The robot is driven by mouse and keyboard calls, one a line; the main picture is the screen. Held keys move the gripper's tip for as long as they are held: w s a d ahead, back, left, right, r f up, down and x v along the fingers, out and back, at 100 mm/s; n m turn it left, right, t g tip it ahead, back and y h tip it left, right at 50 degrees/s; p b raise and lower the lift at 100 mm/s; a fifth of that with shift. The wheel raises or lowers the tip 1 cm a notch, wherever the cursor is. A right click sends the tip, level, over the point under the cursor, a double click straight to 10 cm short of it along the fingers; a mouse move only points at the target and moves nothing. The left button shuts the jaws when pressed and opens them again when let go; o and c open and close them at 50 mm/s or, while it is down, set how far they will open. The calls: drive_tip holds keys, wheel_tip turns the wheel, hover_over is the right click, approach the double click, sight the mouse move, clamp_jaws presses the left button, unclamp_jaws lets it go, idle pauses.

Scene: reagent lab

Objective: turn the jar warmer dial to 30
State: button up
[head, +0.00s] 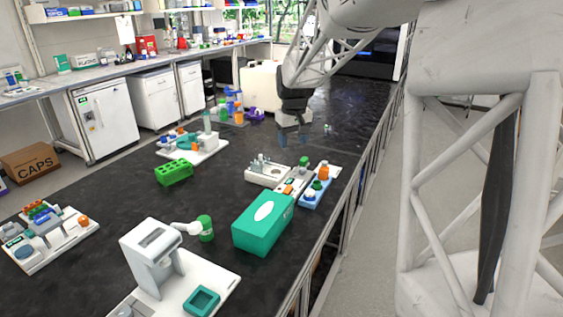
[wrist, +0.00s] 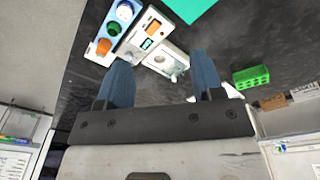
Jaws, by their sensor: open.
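My gripper (head: 292,140) is open and empty above the far part of the black bench. In the wrist view its two blue fingers (wrist: 159,57) are spread apart. A narrow white device with orange and green panels (head: 294,187) stands nearer the camera than the gripper; it also shows in the wrist view (wrist: 137,34), beyond the left finger. It may be the jar warmer, but I cannot be sure. Its dial and any numbers are too small to read. My gripper is apart from it.
A blue tray with coloured caps (head: 309,202) and a white holder (head: 263,180) flank the device. A teal box (head: 262,224) stands in front. A green rack (head: 174,172) lies to the left. The black bench (head: 225,180) has free room between.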

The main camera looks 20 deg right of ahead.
drive_tip(key=w+d+f, duration=0.4)
drive_tip(key=w, duration=0.3)
drive_tip(key=w+d+f, duration=0.3)
drive_tip(key=w+f, duration=0.1)
drive_tip(key=w, duration=0.3)
drive_tip(key=n+g, duration=0.1)
hover_over(303, 168)
drive_tip(key=f, duration=1.1)
drive_tip(key=shift+s+a+f, duration=0.15)
drive_tip(key=shift+s+a, duration=0.1)
drive_tip(key=shift+w+d+f, duration=0.1)
drive_tip(key=shift+f, duration=0.15)
drive_tip(key=shift+f, duration=3.85)
drive_tip(key=shift+c, duration=0.2)
drive_tip(key=c, duration=0.9)
